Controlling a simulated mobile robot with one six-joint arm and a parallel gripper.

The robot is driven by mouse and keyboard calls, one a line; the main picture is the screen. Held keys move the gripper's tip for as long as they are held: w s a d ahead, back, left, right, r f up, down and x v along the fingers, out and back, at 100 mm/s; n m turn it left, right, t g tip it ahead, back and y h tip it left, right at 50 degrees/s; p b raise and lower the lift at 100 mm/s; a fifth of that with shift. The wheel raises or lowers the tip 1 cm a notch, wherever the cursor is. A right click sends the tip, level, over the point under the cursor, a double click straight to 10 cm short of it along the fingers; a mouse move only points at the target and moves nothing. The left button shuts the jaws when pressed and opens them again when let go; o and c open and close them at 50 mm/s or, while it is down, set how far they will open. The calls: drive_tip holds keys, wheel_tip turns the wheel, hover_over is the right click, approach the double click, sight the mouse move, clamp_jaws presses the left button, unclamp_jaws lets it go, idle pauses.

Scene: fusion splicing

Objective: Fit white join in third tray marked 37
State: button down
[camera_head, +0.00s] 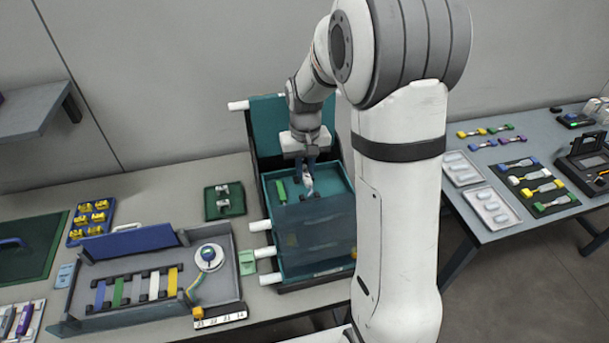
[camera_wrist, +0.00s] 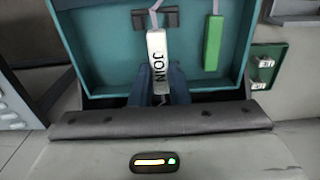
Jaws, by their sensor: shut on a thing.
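The white join (camera_wrist: 157,58), printed JOIN, is between the blue-grey fingers of my gripper (camera_wrist: 163,88) in the wrist view. My gripper is shut on it. A thin pale strand leaves its far end past a dark holder (camera_wrist: 141,19). In the head view my gripper (camera_head: 306,170) is low over the top teal tray (camera_head: 340,205) of the stack, and the join (camera_head: 307,183) shows small beneath it. I cannot tell if the join touches the tray floor. A green piece (camera_wrist: 212,43) lies in the same tray, right of the join in the wrist view. No 37 is readable.
The tray's walls stand close around my gripper, with a raised teal panel (camera_head: 268,125) behind. White tube ends (camera_head: 265,252) stick out left of the stack. A grey work tray (camera_head: 110,322) with coloured strips is at left. A small green tray (camera_head: 211,213) stands beside the stack.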

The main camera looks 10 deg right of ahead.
sight(306, 171)
drive_tip(key=shift+s+f, duration=0.15)
drive_tip(key=shift+f, duration=1.6)
drive_tip(key=shift+f, duration=0.15)
drive_tip(key=c, duration=1.4)
unclamp_jaws()
wheel_tip(306, 171, up, 11)
drive_tip(key=shift+b, duration=0.5)
drive_tip(key=s+r+t, duration=0.1)
drive_tip(key=s, duration=0.6)
drive_tip(key=s+r+t, duration=0.1)
drive_tip(key=s, duration=0.6)
drive_tip(key=s+r+t, duration=0.1)
drive_tip(key=s, duration=0.7)
drive_tip(key=shift+a+r, duration=0.1)
